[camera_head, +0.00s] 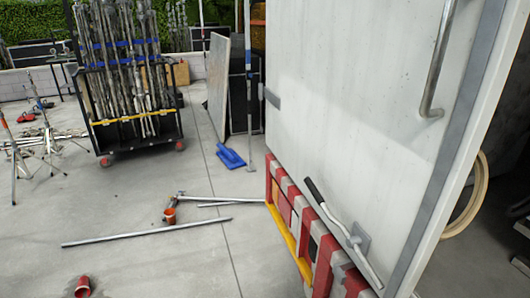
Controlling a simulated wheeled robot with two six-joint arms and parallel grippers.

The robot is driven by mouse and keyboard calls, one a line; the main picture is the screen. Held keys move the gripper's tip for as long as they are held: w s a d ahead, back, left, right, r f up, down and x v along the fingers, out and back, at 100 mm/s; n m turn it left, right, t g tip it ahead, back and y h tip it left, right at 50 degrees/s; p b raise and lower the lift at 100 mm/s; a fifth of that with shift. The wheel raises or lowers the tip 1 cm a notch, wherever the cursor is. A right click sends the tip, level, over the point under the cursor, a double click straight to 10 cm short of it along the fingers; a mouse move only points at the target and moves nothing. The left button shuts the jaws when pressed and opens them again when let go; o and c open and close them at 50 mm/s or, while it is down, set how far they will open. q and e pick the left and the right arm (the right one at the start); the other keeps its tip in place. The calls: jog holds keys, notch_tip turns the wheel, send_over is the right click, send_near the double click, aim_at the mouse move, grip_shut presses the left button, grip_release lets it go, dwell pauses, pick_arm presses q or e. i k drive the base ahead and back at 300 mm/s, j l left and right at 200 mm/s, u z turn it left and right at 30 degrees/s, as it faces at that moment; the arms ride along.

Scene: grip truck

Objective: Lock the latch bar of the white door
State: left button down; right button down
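The white door (350,110) fills the right half of the head view. A latch bar (338,223) sits low on the door. It is a bent silver bar with a black grip (314,191) at its upper left end, and it slants down to the right past a grey mounting plate (362,238). The bar's lower end is near the door's bottom edge, and I cannot tell whether it is engaged. Neither of my grippers is in view.
A curved metal grab handle (436,65) is on the door's upper right. A red and white striped rail (325,262) runs beneath the door. Metal poles (147,232) and an orange-red cup (82,287) lie on the concrete floor. A wheeled rack (125,75) of stands is at the back left.

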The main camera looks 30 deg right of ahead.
aim_at(353, 243)
jog(key=z, duration=1.4)
